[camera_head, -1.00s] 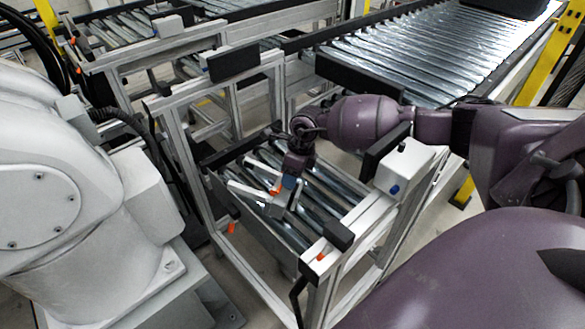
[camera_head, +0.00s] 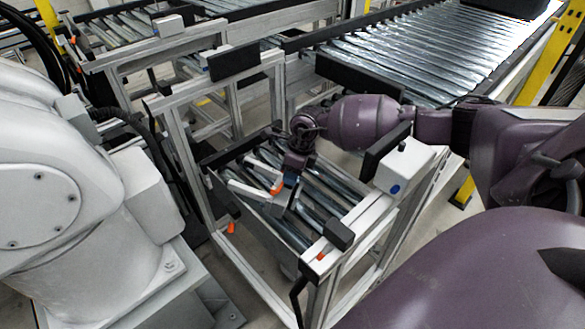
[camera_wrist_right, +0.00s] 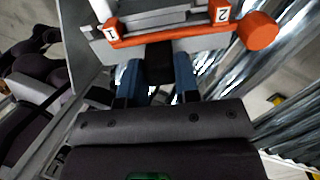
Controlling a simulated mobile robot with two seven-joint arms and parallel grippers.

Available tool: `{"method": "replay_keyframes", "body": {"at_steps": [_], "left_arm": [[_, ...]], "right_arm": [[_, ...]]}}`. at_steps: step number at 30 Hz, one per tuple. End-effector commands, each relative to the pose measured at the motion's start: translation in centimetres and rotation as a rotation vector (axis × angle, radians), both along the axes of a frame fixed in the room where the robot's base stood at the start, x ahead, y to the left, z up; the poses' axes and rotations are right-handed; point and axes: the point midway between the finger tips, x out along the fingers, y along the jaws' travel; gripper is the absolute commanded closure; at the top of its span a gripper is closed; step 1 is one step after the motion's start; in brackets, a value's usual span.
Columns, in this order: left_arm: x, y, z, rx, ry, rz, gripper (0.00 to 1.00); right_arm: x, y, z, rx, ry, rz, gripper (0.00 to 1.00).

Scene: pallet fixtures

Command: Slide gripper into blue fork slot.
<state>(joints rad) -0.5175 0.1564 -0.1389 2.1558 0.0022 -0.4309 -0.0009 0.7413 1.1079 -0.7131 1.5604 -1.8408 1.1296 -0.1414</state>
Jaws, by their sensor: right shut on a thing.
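My right gripper (camera_head: 292,176) reaches down over the small roller conveyor, at a grey metal fixture (camera_head: 250,194) with an orange part. In the right wrist view, my gripper (camera_wrist_right: 157,92) is shut at two blue pieces (camera_wrist_right: 185,76) that run from its dark jaws to the fixture. The fixture also shows in that view, with an orange bar (camera_wrist_right: 170,42) marked 1 and 2 and an orange knob. How deep the jaws sit in the blue pieces is hidden. My left gripper is not in view.
The small conveyor (camera_head: 327,180) has a raised metal frame and black pads around it. A white box (camera_head: 404,165) with a blue button stands at its right. A large white robot arm (camera_head: 50,190) fills the left side. A long roller conveyor (camera_head: 430,50) lies behind.

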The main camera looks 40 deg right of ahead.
Motion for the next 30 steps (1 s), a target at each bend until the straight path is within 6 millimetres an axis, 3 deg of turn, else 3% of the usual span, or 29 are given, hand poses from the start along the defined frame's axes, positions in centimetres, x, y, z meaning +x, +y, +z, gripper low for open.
{"method": "replay_keyframes", "body": {"at_steps": [30], "left_arm": [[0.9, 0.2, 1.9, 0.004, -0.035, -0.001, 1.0]], "right_arm": [[0.0, -0.5, 2.9, 0.0, -0.007, -0.001, 1.0]]}}
